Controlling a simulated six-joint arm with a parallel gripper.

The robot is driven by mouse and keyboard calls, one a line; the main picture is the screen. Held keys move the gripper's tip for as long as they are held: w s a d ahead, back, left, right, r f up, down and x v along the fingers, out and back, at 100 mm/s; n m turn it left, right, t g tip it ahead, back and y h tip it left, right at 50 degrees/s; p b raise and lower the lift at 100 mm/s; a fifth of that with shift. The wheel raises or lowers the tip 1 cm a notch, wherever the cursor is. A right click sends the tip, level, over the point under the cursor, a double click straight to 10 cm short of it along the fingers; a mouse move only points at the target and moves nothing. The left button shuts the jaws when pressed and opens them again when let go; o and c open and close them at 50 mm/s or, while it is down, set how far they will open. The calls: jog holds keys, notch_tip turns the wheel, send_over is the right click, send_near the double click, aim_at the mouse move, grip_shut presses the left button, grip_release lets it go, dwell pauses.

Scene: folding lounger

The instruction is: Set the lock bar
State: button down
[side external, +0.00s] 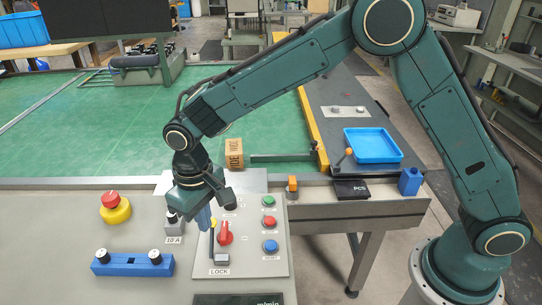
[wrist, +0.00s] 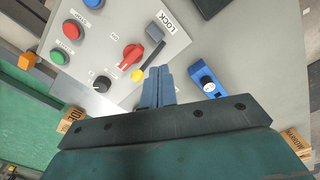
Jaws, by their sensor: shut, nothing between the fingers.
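The control panel (side external: 272,255) carries a LOCK label (side external: 219,272) near its front edge. A dark grey bar (side external: 221,259) sits just above that label; in the wrist view it (wrist: 154,41) lies between the label and the red rotary switch. The red rotary switch (side external: 225,238) has a pale pointer line; it also shows in the wrist view (wrist: 132,56). A small yellow part (wrist: 138,75) is beside the switch. My gripper (side external: 204,222) has its blue fingers pointing down over the panel's left side. The fingers (wrist: 158,74) are together and empty, near the yellow part and apart from the bar.
Green, red and blue push buttons (side external: 269,223) line the panel's right side. A blue tray (side external: 372,146) is at right rear. The green surface (side external: 90,125) behind is largely clear.

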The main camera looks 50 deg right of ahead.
jog(key=shift+s+a+r, duration=0.15)
jog(key=shift+r, duration=1.35)
jog(key=s+d+r+m+t, duration=0.1)
jog(key=s+d+r, duration=0.3)
jog(key=d+r, duration=0.35)
jog(key=s+d+r+t, duration=0.1)
jog(key=s+d+r, duration=0.3)
jog(key=d+r, duration=0.3)
jog(key=s+d+m+t, duration=0.1)
jog(key=s+d, duration=0.4)
jog(key=s, duration=0.3)
jog(key=s+d+m+t, duration=0.1)
jog(key=s+d+t, duration=0.1)
jog(key=s+d, duration=0.4)
jog(key=s, duration=0.2)
jog(key=shift+s+d+r+t, duration=0.25)
jog(key=shift+s+r+t, duration=0.05)
jog(key=shift+s+r, duration=0.05)
